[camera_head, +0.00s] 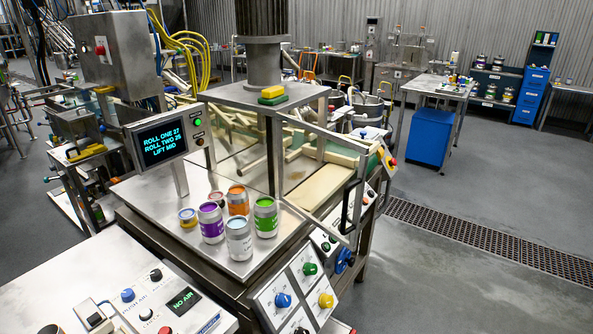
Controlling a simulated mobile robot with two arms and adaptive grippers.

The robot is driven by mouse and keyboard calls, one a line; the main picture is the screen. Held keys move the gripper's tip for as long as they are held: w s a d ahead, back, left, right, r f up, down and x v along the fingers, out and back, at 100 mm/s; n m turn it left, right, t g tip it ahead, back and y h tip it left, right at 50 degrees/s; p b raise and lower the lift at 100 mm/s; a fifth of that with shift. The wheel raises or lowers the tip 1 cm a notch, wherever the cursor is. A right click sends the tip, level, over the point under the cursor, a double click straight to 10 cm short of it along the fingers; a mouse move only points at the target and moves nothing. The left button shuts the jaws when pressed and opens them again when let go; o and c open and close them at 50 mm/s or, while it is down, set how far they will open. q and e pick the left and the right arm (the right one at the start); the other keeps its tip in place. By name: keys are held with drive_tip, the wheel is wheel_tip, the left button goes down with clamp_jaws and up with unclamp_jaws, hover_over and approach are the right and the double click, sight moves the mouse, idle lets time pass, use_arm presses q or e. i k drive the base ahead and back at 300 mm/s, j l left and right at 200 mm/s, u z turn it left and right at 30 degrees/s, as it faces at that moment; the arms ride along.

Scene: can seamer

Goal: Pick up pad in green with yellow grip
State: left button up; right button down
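The green pad with a yellow grip (273,99) lies on the raised flat metal plate (235,96) of the can seamer, near the plate's front edge. Its yellow grip is on top and its green part is below. It sits in front of the thick grey column that rises from the plate. Nothing holds it. Neither of my grippers is in view.
Several open cans, including a purple one (210,222) and a green one (265,217), stand on the lower steel table. A display (161,143) stands left of the plate. A clear guard with a metal frame (318,178) is on the right. Control panels (296,293) are in front.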

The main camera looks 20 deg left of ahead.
sight(273, 95)
drive_tip(key=i+l+u, duration=0.1)
drive_tip(key=u, duration=0.65)
drive_tip(key=i+l+u, duration=0.25)
drive_tip(key=l, duration=0.2)
drive_tip(key=i+l+u, duration=0.1)
drive_tip(key=l+u, duration=0.2)
drive_tip(key=l, duration=0.2)
drive_tip(key=i+l+u, duration=0.1)
drive_tip(key=l+u, duration=0.15)
drive_tip(key=l, duration=0.25)
drive_tip(key=l+u, duration=0.3)
drive_tip(key=l, duration=0.2)
